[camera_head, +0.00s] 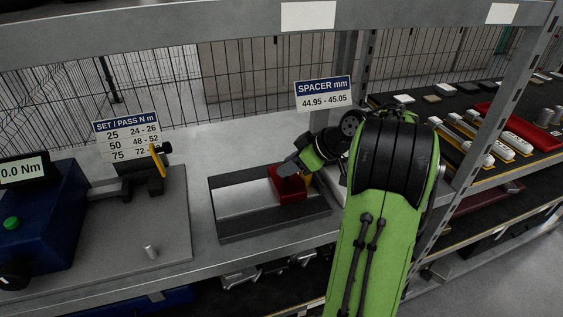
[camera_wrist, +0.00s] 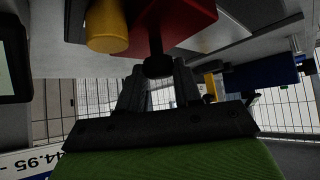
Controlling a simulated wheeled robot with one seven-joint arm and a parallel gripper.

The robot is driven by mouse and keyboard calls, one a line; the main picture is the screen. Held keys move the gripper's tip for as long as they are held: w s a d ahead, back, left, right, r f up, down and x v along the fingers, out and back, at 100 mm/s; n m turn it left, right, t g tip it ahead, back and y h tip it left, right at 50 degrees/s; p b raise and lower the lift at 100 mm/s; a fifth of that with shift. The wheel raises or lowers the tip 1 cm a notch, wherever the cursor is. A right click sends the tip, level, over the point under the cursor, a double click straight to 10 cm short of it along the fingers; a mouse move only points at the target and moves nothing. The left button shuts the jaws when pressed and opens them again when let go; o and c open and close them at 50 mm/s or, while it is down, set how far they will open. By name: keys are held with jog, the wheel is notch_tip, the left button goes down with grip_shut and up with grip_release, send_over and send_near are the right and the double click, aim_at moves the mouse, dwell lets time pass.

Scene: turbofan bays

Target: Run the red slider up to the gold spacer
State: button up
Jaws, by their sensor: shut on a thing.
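The red slider (camera_head: 289,195) sits toward the right end of a dark-framed gauge bed with a pale strip (camera_head: 240,200). In the wrist view the slider (camera_wrist: 185,18) has a black knob (camera_wrist: 158,67) on a short stem. My gripper (camera_head: 291,169) reaches it from the right; in the wrist view its fingers (camera_wrist: 158,84) are shut on that knob. The gold spacer (camera_wrist: 108,28) is right beside the slider in the wrist view. In the head view only a sliver of gold (camera_head: 308,180) shows behind my gripper. I cannot tell whether slider and spacer touch.
A sign (camera_head: 323,93) reading 44.95 - 45.05 stands behind the bed. A blue torque tester (camera_head: 45,215) and a clamp fixture (camera_head: 143,175) are to the left. A shelf upright (camera_head: 448,190) stands right of my arm. The bench between tester plate and bed is clear.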

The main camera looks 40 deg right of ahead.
jog(key=o, duration=0.9)
jog(key=shift+o, duration=0.2)
jog(key=p+v, duration=0.6)
jog(key=v, duration=0.9)
jog(key=shift+s+r+p, duration=0.3)
jog(key=shift+p, duration=0.1)
